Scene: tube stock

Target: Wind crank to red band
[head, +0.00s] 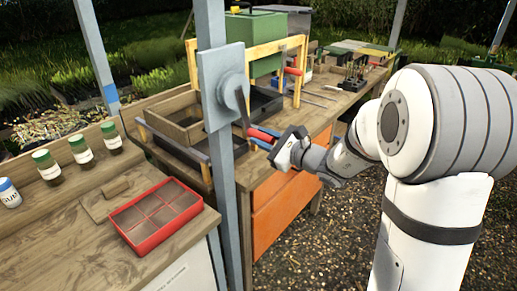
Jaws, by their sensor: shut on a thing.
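The crank has a round grey hub (232,92) on a grey plate (209,75) fixed to an upright post. A dark crank arm (243,108) slants down and right from the hub to a red handle (262,134). My gripper (273,140) is shut on the red handle, reaching it from the right. The jaws partly hide the handle, and a small blue part shows just below it. A red piece (293,71) shows beside the yellow frame behind the post. I cannot tell whether it is the red band.
A red divided tray (157,215) and several green-capped jars (80,150) stand on the left bench (60,236). Behind the post are a wooden box (185,124), a yellow frame (265,48) and a green container (254,28). An orange panel (290,196) fronts the back bench. Gravel lies right.

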